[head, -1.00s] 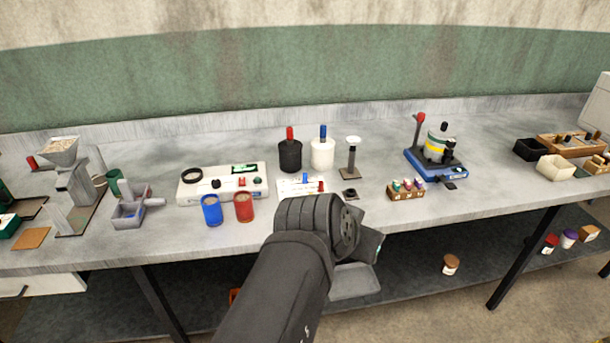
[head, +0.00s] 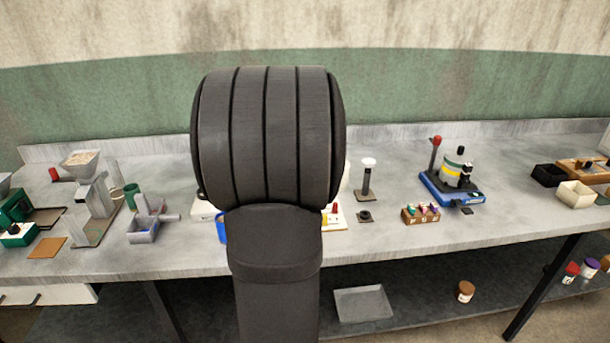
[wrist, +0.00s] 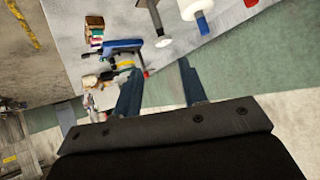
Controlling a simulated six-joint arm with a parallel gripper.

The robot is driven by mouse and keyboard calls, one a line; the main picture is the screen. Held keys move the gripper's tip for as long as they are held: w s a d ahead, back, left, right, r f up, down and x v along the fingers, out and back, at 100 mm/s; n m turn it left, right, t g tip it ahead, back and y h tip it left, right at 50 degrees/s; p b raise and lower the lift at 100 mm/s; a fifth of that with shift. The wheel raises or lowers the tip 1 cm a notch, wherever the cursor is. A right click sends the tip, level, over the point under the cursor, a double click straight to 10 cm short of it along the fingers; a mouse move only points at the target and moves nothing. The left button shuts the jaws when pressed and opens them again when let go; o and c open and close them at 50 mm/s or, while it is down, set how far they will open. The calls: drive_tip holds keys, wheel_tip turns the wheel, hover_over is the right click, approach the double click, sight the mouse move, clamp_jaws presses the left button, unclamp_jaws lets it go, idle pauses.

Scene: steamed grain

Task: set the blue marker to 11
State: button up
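The blue marker is hidden behind my raised arm in the head view. Part of a white scale board (head: 339,219) with a red marker (head: 334,209) shows just right of my arm; the board's numbers cannot be read. My gripper (wrist: 161,68) shows in the wrist view with its two fingers apart and nothing between them. It is up in the air, away from the bench things. In the head view my arm hides it.
A white canister with a blue handle (wrist: 197,12) and a stand with a white top (head: 367,177) are close by. A rack of small bottles (head: 421,214) and a blue-based device (head: 452,187) stand to the right. A grain hopper (head: 80,160) stands left.

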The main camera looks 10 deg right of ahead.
drive_tip(key=w+a+f+n+g, duration=0.1)
drive_tip(key=w+a+f, duration=0.4)
drive_tip(key=a+f, duration=0.4)
drive_tip(key=shift+y, duration=0.3)
drive_tip(key=x, duration=1.8)
drive_tip(key=shift+s+d+f, duration=0.15)
drive_tip(key=shift+d+f, duration=0.05)
drive_tip(key=shift+d, duration=0.05)
drive_tip(key=shift+a, duration=0.1)
clamp_jaws()
